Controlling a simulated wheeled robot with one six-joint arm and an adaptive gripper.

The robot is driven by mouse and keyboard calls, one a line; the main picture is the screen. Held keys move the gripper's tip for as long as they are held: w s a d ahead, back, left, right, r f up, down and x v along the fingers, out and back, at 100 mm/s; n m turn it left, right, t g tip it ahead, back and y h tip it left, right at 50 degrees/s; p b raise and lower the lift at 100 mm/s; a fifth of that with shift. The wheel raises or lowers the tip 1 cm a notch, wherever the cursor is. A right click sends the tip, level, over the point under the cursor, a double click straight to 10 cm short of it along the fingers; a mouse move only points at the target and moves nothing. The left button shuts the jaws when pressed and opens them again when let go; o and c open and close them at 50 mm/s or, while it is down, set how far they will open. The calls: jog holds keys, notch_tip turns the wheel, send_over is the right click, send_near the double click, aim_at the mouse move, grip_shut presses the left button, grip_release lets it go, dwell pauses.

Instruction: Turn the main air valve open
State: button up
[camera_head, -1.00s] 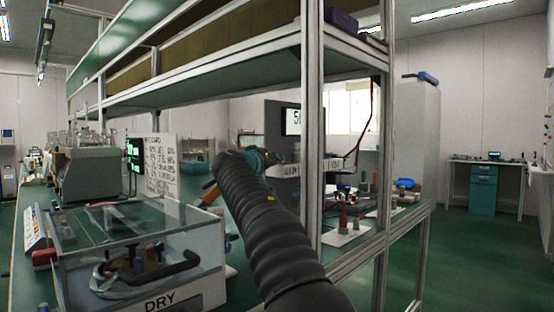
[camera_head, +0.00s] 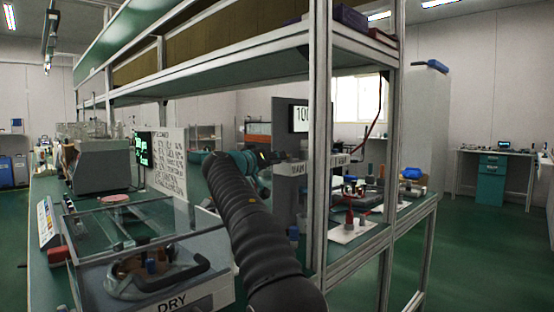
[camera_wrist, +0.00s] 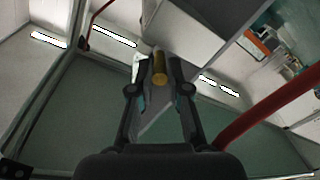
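In the wrist view a short brass-yellow cylinder (camera_wrist: 160,68) lies between the fingertips of my gripper (camera_wrist: 159,78). It may be part of the main air valve, but no valve body or handle shows clearly. The fingers lean in on both sides of it; I cannot tell whether they touch it.
A display (camera_head: 299,117) behind the bar reads about 100. A shelf upright (camera_head: 319,150) stands close right of my arm. A clear-lidded box marked DRY (camera_head: 172,302) is at front left. A red hose (camera_wrist: 270,105) crosses the wrist view's right side. Green floor (camera_head: 480,255) is open at right.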

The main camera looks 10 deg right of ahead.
jog(key=shift+o, duration=1.4)
jog(key=shift+a, duration=0.1)
jog(key=v, duration=1.2)
